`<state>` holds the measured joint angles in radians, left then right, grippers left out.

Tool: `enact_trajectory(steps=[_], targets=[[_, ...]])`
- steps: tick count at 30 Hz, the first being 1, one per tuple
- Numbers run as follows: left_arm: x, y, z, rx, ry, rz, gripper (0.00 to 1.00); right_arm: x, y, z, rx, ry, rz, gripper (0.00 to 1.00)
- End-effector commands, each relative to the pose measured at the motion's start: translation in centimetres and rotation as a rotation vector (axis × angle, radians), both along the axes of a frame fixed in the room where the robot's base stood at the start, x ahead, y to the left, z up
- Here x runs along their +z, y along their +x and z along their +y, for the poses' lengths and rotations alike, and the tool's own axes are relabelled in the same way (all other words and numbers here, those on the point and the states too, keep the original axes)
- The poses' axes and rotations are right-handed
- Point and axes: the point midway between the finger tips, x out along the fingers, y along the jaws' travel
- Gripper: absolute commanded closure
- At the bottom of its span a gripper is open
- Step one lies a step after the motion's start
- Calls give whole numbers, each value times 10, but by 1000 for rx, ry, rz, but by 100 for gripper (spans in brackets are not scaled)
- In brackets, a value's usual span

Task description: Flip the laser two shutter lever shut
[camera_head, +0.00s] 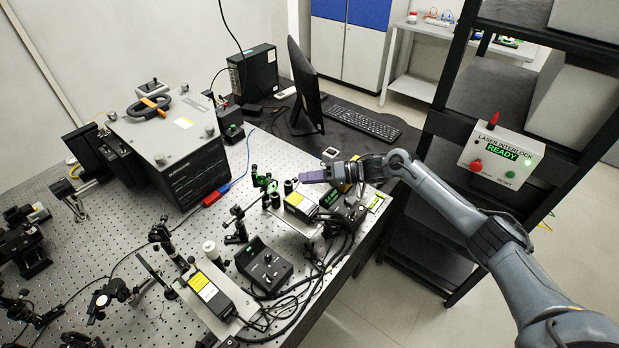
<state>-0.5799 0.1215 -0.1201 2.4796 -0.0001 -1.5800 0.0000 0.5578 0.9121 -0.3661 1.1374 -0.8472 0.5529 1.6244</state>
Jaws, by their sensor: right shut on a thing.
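My right gripper (312,176) reaches in from the right, its arm (450,205) extended low over the bench. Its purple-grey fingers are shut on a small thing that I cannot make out. The fingertips are just above and behind a laser box with a yellow and white label (301,204), beside short black posts (288,187). A second laser box with a yellow label (208,291) lies nearer, to the left. I cannot tell from the labels which is laser two. The shutter lever is too small or hidden to see. My left gripper is not in view.
A black control box (264,265) and loose cables stand between the lasers. Optics mounts crowd the perforated bench (120,235). A big dark instrument (165,150) stands behind left. A monitor (305,88) and keyboard (363,120) are at the back. The interlock box (502,152) reads READY.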

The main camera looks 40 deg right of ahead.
Motion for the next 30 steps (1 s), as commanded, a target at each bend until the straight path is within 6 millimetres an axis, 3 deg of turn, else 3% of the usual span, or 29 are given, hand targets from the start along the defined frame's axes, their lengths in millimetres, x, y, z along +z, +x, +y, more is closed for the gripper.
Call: enact_trajectory(steps=[5,11,24,30], targets=[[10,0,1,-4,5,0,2,5,0,1,0,-27,-4,100],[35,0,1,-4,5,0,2,15,-1,4,0,-119,-23,100],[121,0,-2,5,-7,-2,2,35,-6,23,3,-498,-97,100],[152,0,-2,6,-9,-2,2,40,-7,34,1,-681,-135,100]])
